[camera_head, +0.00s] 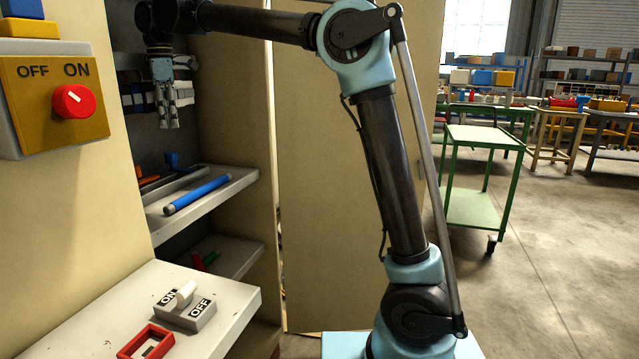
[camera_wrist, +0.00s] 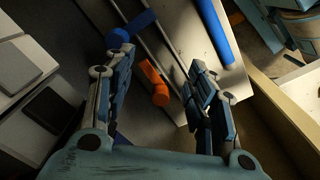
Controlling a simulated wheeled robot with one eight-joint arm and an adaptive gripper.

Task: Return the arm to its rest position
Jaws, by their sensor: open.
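My gripper (camera_head: 167,122) hangs pointing down inside the open cabinet, above its shelf, in the head view. In the wrist view my gripper (camera_wrist: 160,95) has its two fingers apart, with nothing held between them. My arm reaches across the top of the head view from the right, its forearm nearly level. Below the gripper the cabinet shelf (camera_head: 235,184) holds a blue tube (camera_head: 197,194). The blue tube also shows in the wrist view (camera_wrist: 215,30), beyond the right finger.
An orange piece (camera_wrist: 153,80) lies below the fingers. A yellow panel with a red knob (camera_head: 74,101) is at left. A white switch (camera_head: 185,306) and a red frame (camera_head: 146,342) lie on the front ledge. The cabinet door (camera_head: 340,200) stands open. A green cart (camera_head: 485,135) stands right on open floor.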

